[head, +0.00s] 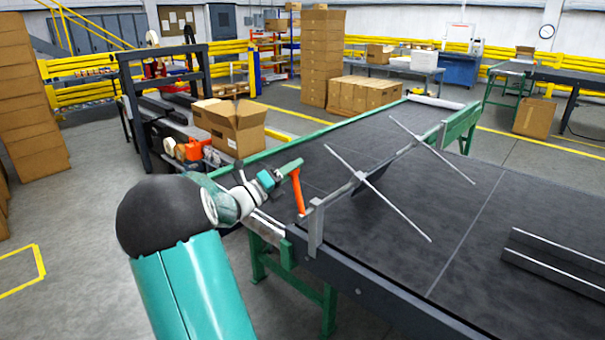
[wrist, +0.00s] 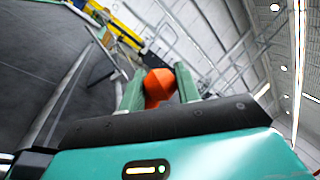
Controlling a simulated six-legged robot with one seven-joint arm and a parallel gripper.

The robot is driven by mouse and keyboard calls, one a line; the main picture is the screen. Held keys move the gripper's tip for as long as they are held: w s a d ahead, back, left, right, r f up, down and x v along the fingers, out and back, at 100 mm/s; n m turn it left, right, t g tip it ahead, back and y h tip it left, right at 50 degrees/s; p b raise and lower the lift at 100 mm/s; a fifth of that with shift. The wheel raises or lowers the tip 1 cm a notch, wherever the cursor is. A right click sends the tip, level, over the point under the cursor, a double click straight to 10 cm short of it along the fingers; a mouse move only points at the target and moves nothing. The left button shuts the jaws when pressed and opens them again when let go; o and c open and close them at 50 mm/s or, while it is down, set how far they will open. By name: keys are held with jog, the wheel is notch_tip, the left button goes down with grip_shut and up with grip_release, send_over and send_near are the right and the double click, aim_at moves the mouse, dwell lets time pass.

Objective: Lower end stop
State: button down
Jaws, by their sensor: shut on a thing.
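The end stop is a grey crossbar (head: 400,153) spanning the dark belt table, carrying two thin light rods set crosswise (head: 410,222). An orange lever (head: 299,194) stands nearly upright beside the bar's near end, by a grey bracket (head: 316,232). My gripper (head: 295,166) is at the lever's upper end. In the wrist view, the green fingers of my gripper (wrist: 158,88) are shut on the orange lever (wrist: 157,82), whose rounded end shows between them. The lever's lower joint is partly hidden in the head view.
The belt table (head: 490,195) has green legs and a dark side rail (head: 385,307). Dark angled guides (head: 560,262) lie at right on the belt. An open cardboard box (head: 237,130) stands behind my arm, near a dark frame (head: 132,130). Floor at left is clear.

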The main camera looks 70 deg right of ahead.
jog(key=shift+w+d+f+n+t+h, duration=0.3)
jog(key=shift+w+f+n, duration=0.35)
jog(key=shift+n, duration=0.45)
jog(key=shift+w+d+f+n+t+h, duration=0.25)
jog(key=shift+w+d+f+n+t, duration=0.15)
jog(key=shift+w+n, duration=0.6)
jog(key=shift+w+d+f+n+t+h, duration=0.3)
jog(key=shift+w+f+n, duration=0.3)
jog(key=shift+n, duration=0.6)
jog(key=c, duration=1)
grip_release()
jog(key=shift+r, duration=0.1)
jog(key=v, duration=1.4)
jog(key=shift+d, duration=0.1)
